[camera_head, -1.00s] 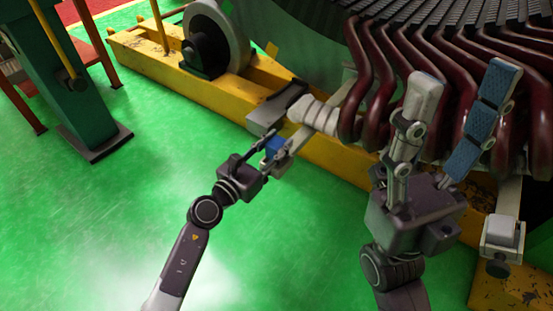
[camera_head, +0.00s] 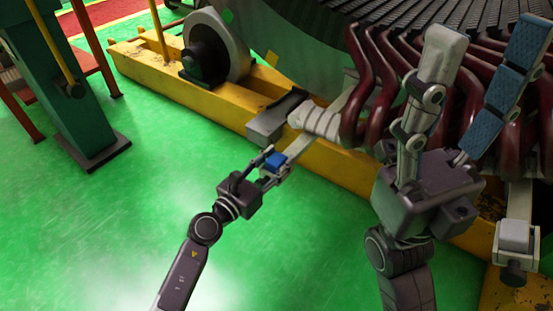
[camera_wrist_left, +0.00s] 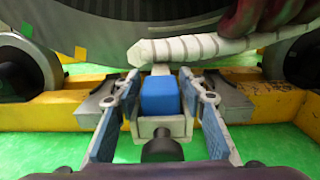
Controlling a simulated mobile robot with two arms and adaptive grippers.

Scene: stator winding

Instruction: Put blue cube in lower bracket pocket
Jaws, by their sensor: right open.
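The blue cube (camera_head: 276,160) rests in the pocket of the light grey lower bracket (camera_wrist_left: 150,127), which has a dark knob on its near side. The cube also shows in the left wrist view (camera_wrist_left: 160,96), its top standing above the pocket walls. My left gripper (camera_head: 271,163) is open, one finger on each side of the cube and bracket; in the wrist view gaps show between the fingers and the cube. My right gripper (camera_head: 478,58) is open and empty, raised at the right, nearer the head camera. The head view hides part of the bracket behind the left fingers.
A white-wrapped bar end (camera_head: 318,122) and dark red coils (camera_head: 372,95) lie beyond the left gripper. A yellow beam (camera_head: 330,165) runs behind it. Another bracket (camera_head: 515,238) with a pale block is at right.

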